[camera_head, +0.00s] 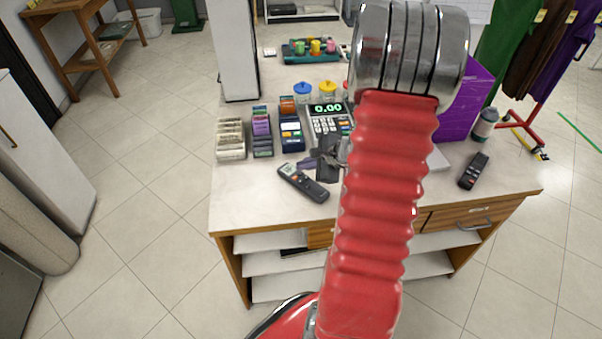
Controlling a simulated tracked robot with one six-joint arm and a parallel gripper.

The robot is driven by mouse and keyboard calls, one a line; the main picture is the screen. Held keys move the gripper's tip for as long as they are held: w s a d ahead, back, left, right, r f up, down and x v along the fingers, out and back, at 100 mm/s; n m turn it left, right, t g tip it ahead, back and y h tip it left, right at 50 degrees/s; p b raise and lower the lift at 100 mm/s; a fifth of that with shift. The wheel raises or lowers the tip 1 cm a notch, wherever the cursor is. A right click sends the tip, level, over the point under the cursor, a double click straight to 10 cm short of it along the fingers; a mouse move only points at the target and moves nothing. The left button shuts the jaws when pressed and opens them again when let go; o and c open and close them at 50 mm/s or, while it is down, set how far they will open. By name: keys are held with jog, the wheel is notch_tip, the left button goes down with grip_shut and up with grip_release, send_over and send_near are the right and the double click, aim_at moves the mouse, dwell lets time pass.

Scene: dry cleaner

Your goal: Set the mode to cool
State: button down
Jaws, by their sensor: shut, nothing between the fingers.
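A dark remote control (303,184) with a small pale screen at its far end lies on the counter, left of my arm. Its buttons and any mode shown on the screen are too small to read. A second dark remote (474,171) lies near the right side of the counter. My gripper (318,168) is shut and empty, close to the first remote's far right side and seemingly above the counter. I cannot tell whether it touches that remote. My red arm hides part of the counter to the right of the gripper.
The counter (260,207) has free room at its front left. A cash register (327,121) reading 0.00 stands behind the gripper. Several card stacks (262,136) stand left of it. A purple box (466,103) and a dark jar (485,124) stand at the right.

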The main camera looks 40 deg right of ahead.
dwell(0.4)
jog(key=shift+f, duration=0.4)
jog(key=shift+f, duration=0.3)
dwell(0.9)
jog(key=shift+r, duration=0.75)
jog(key=shift+r, duration=2.5)
jog(key=shift+a, duration=0.1)
